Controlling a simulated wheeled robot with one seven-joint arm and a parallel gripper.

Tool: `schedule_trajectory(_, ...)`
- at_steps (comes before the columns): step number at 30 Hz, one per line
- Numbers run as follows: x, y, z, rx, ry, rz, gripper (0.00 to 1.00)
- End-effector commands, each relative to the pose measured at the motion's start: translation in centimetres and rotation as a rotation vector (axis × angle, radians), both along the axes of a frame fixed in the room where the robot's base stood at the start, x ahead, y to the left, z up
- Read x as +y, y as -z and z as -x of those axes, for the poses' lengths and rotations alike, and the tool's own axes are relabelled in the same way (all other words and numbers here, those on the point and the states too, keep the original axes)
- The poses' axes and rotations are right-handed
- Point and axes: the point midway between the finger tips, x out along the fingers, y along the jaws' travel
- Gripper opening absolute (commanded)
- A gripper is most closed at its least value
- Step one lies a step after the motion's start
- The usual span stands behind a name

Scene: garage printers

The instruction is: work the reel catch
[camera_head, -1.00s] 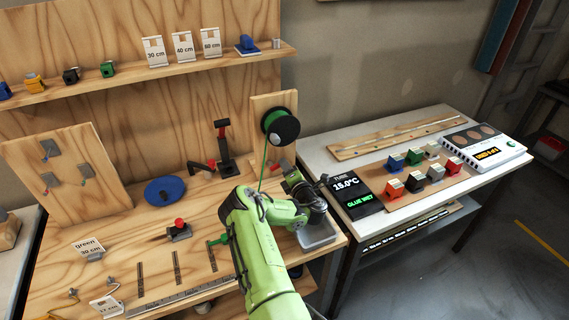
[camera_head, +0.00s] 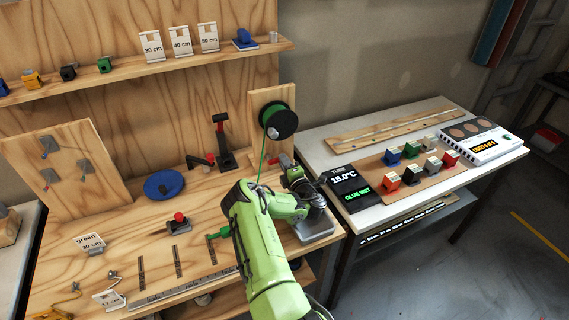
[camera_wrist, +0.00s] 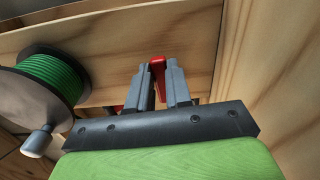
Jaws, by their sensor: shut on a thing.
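The reel (camera_head: 278,121) is a black spool wound with green line, mounted on a wooden upright; its green winding and pale knob show at the left of the wrist view (camera_wrist: 47,82). The red catch (camera_wrist: 157,66) is a lever beside the reel, against the wood. My gripper (camera_wrist: 165,72) is shut on it, with a grey finger on each side and red showing between and beyond the tips. In the head view my gripper (camera_head: 288,172) is at the reel's lower right, and my wrist partly hides the catch.
A green line runs down from the reel toward the bench. A black clamp with a red handle (camera_head: 223,140) stands left of the reel. A blue disc (camera_head: 164,185) and a small red-knobbed block (camera_head: 179,223) are on the bench. A grey tray (camera_head: 317,228) is under my wrist.

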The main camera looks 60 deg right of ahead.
Motion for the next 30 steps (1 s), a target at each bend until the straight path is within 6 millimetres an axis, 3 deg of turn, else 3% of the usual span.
schedule_trajectory(1,0.0,0.1,0.1,0.002,0.002,-0.001,0.0)
schedule_trajectory(2,0.0,0.1,0.1,0.002,0.002,-0.001,0.22)
schedule_trajectory(6,0.0,0.1,0.1,0.002,0.002,0.0,0.43)
schedule_trajectory(16,0.0,-0.1,0.0,0.022,0.0,0.037,0.45)
schedule_trajectory(27,1.3,-2.3,-0.8,0.403,-0.001,0.68,0.45)
schedule_trajectory(30,1.5,-2.8,-1.2,0.41,0.0,0.689,0.45)
